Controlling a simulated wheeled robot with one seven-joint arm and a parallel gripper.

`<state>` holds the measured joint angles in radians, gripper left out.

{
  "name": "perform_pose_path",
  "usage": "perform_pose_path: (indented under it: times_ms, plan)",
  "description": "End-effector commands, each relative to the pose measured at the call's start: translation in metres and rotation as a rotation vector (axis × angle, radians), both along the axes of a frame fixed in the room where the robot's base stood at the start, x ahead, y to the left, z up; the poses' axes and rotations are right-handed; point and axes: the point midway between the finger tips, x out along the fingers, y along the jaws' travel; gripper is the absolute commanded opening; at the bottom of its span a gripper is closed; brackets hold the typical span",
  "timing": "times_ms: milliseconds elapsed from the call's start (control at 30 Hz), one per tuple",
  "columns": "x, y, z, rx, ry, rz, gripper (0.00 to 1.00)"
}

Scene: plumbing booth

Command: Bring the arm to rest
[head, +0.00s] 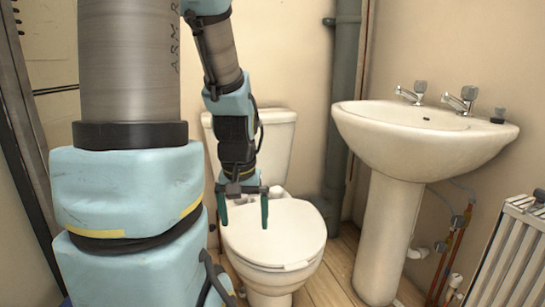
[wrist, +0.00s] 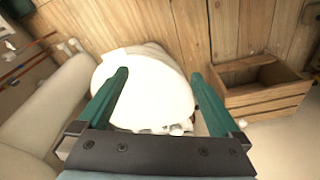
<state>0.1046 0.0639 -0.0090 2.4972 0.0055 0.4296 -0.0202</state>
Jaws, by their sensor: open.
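My gripper (head: 243,212) hangs fingers down from my arm (head: 235,110), over the back of the toilet's closed white lid (head: 280,235) in the head view. Its two green fingers are spread apart with nothing between them. In the wrist view my gripper (wrist: 160,73) also shows open and empty, with the white lid (wrist: 150,90) beyond and between the fingers. The exact gap between fingertips and lid cannot be told.
The toilet cistern (head: 280,145) stands behind my gripper. A basin (head: 420,140) on a pedestal (head: 385,230) stands right, with a radiator (head: 510,255) at far right. The wrist view shows a wooden crate (wrist: 265,97) on the plank floor.

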Motion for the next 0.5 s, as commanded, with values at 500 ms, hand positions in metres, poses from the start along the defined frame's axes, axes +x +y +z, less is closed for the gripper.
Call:
perform_pose_path:
  times_ms: [500]
  plan:
    - [-0.026,0.003,0.089,-0.002,0.012,-0.001,1.0]
